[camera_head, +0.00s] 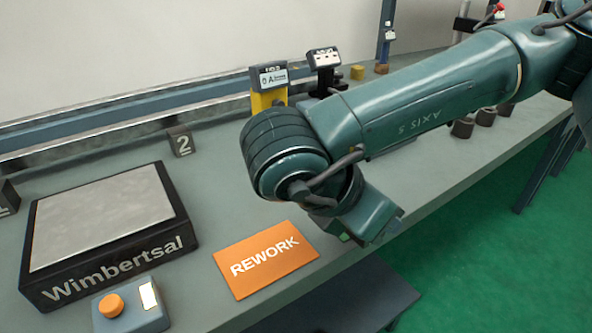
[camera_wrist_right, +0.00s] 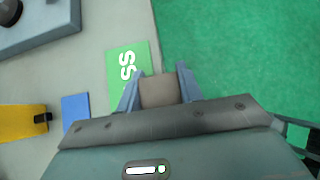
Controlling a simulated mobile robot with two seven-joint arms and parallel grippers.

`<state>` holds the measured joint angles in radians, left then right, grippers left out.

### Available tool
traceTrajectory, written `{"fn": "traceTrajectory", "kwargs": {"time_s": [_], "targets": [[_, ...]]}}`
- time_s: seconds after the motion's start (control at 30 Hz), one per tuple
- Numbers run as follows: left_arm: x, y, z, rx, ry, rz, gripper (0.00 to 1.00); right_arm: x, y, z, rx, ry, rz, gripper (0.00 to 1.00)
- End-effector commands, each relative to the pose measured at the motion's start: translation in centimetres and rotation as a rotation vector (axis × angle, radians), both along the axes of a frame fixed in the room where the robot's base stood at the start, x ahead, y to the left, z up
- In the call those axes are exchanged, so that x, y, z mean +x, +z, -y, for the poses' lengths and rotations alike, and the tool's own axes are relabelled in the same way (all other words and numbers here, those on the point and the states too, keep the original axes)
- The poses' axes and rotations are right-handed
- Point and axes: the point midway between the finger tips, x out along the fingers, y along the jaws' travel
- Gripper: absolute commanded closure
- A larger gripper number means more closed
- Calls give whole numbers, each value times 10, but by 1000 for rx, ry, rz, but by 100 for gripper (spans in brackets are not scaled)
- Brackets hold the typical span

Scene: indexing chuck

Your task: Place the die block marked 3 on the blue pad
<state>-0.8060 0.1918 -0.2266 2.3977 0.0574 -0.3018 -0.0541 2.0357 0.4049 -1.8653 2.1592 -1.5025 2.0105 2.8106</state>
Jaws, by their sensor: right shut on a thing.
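My right gripper (camera_wrist_right: 159,84) is shut on a grey-brown block (camera_wrist_right: 158,92). No number shows on the block's visible face, so I cannot tell its mark. The blue pad (camera_wrist_right: 76,108) shows in the right wrist view, left of the gripper and partly covered by it. In the head view my right arm hides the held block and the blue pad. A die block marked 2 (camera_head: 180,142) stands on the bench. Another dark block (camera_head: 8,198) is cut off at the left edge, its mark only partly visible. My left gripper is not in view.
A green pad with white letters (camera_wrist_right: 124,62) lies beside the gripper, partly hidden. An orange REWORK pad (camera_head: 266,259), a black-framed Wimbertsal plate (camera_head: 100,218) and an orange-button box (camera_head: 130,307) occupy the bench's near left. Yellow and black posts (camera_head: 268,90) stand behind my arm.

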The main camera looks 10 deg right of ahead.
Motion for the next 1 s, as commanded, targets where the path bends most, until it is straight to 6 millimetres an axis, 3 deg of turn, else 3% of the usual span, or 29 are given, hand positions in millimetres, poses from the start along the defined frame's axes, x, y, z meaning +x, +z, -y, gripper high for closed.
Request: {"fn": "traceTrajectory", "kwargs": {"time_s": [0.5, 1.0], "targets": [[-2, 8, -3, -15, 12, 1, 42, 109, 1, -45, 0, 0, 2, 100], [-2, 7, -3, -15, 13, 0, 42, 154, 1, -64, 1, 2, 2, 100]]}}
